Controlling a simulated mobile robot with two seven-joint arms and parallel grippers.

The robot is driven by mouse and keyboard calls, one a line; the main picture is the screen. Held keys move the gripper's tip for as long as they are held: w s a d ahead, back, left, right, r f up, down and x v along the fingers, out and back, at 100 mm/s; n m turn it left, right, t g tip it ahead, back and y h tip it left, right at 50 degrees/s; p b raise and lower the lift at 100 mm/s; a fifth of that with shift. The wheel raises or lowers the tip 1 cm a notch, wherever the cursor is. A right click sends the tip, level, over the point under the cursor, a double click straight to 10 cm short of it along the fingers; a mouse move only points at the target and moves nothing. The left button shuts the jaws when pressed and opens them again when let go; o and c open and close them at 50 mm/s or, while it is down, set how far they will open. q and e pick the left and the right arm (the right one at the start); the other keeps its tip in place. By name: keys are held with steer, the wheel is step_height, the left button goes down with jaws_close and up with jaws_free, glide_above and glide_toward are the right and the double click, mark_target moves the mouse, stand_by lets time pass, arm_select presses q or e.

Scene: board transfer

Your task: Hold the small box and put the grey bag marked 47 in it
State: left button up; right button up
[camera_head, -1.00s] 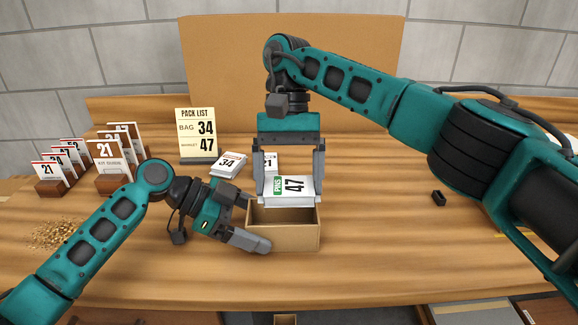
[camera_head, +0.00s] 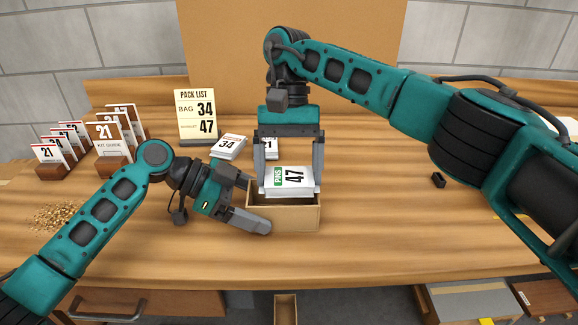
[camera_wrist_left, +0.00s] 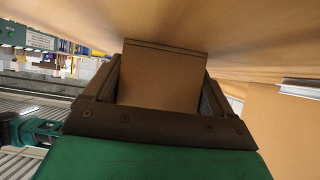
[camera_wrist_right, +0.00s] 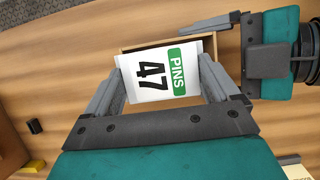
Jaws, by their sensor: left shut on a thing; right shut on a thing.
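The small open cardboard box (camera_head: 290,219) sits on the bench in the middle of the head view. My left gripper (camera_head: 257,207) is shut on its left end; the box also fills the jaws in the left wrist view (camera_wrist_left: 160,76). The pale grey bag marked 47 (camera_head: 291,178), with a green PINS label, is held by its sides in my right gripper (camera_head: 289,188). It is tilted over the box opening, its lower edge near the rim. The right wrist view shows the bag (camera_wrist_right: 160,78) covering most of the opening. How far its lower edge reaches inside is hidden.
A pack list sign (camera_head: 196,117) stands behind, reading 34 and 47. A bag marked 34 (camera_head: 229,147) and one marked 21 (camera_head: 270,148) lie behind the box. Cards marked 21 (camera_head: 110,135) stand at left. A small black part (camera_head: 438,180) lies right.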

mark_target(289, 174)
steer(key=shift+f, duration=0.7)
steer(key=o, duration=0.8)
step_height(289, 174, up, 10)
steer(key=shift+r, duration=0.1)
stand_by(0.4)
arm_select(q)
steer(key=o, duration=0.7)
steer(key=shift+c, duration=0.2)
